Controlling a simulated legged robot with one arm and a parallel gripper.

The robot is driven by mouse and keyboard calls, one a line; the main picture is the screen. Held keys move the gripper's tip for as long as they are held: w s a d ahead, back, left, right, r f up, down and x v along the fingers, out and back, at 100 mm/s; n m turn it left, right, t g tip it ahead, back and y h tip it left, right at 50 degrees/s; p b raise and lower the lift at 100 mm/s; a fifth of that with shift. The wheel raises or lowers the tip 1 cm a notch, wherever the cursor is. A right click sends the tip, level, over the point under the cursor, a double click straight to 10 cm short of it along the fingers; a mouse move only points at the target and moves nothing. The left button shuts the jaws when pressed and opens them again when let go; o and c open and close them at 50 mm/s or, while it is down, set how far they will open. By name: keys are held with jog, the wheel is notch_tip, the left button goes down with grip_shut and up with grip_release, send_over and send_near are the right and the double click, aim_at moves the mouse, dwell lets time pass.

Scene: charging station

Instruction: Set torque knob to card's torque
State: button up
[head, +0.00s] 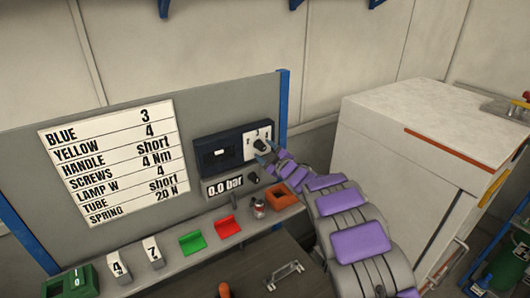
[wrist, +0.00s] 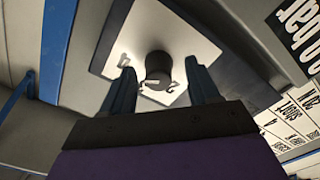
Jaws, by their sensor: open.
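The torque knob (head: 261,145) is a dark knob on a white plate (head: 249,149) with small numbers, at the right of a dark blue unit on the grey panel. In the wrist view the knob (wrist: 158,66) stands out from the plate (wrist: 195,42), between and beyond the fingertips. My gripper (head: 268,161) is open at the knob; in the wrist view its two dark fingers (wrist: 160,82) sit to either side, and I cannot tell whether they touch it. The card (head: 110,160) on the panel reads "SCREWS 4 Nm". The knob's pointer setting is too small to read.
A display (head: 223,186) reads 0.0 bar, with a small dark knob (head: 253,177) beside it. Below, a ledge (head: 160,262) holds green (head: 192,242) and red (head: 228,227) trays and an orange box (head: 281,196). A white cabinet (head: 400,150) stands close at the right of my arm.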

jog(key=b+v, duration=0.3)
jog(key=v, duration=1.3)
jog(key=shift+s+d, duration=0.3)
